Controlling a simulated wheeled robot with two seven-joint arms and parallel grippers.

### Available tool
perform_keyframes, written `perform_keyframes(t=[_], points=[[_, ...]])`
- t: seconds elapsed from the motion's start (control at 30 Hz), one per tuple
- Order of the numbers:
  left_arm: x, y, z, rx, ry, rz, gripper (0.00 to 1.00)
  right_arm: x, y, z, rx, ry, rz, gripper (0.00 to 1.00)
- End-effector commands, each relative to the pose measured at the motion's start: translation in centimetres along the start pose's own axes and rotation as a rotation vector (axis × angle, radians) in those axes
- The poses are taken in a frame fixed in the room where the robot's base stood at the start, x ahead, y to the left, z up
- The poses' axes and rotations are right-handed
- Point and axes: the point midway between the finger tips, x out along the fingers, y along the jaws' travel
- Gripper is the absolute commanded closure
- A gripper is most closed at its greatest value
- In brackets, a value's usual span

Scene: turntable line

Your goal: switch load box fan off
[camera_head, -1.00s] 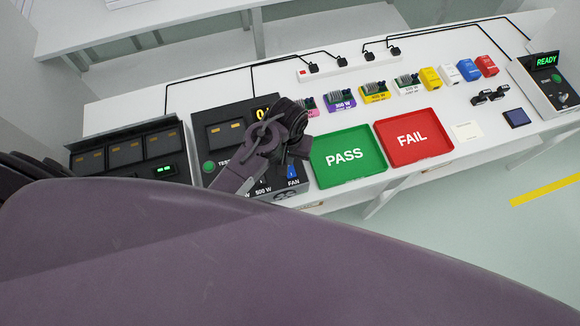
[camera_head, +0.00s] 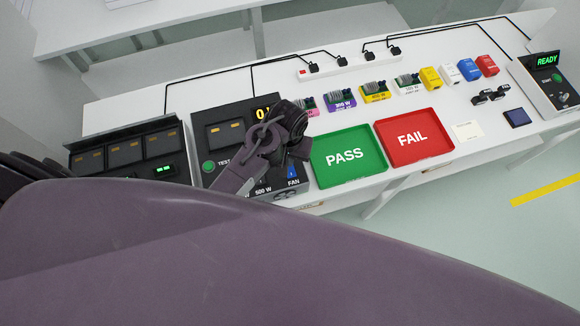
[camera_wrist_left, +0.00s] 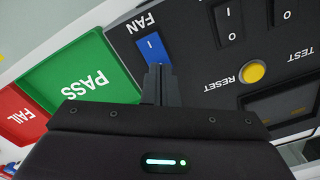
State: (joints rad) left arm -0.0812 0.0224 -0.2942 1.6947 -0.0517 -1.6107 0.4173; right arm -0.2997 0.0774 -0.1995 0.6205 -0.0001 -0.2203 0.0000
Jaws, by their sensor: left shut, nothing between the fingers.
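The load box (camera_head: 203,135) is a dark panel box on the white bench. Its blue FAN rocker switch (camera_head: 291,172) sits at the front right corner. In the left wrist view the blue switch (camera_wrist_left: 150,46) shows a white "I" mark; its end nearest my fingers is partly hidden. My left gripper (camera_wrist_left: 158,68) is shut and empty, its fingertips right at the switch's near edge. I cannot tell whether they touch it. In the head view my left gripper (camera_head: 300,152) hangs over the box's right side, just above the switch. My right gripper is not in view.
The green PASS tray (camera_head: 347,174) and red FAIL tray (camera_head: 414,157) lie to the right of the box. A yellow RESET button (camera_wrist_left: 253,72) and black rocker switches (camera_wrist_left: 228,22) are close to my fingers. Several colored modules stand behind the trays.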

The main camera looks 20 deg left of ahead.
Motion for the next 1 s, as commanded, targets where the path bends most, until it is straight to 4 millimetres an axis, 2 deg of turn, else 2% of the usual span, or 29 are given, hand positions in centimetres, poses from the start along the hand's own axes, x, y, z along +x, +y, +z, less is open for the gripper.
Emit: perform_keyframes(t=[0.6, 1.0], points=[[0.8, 0.0, 0.0, 0.0, 0.0, 0.0, 1.0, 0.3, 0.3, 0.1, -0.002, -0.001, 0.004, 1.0], [-1.9, 0.0, 0.0, 0.001, 0.001, 0.001, 1.0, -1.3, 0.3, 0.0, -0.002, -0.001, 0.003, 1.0]])
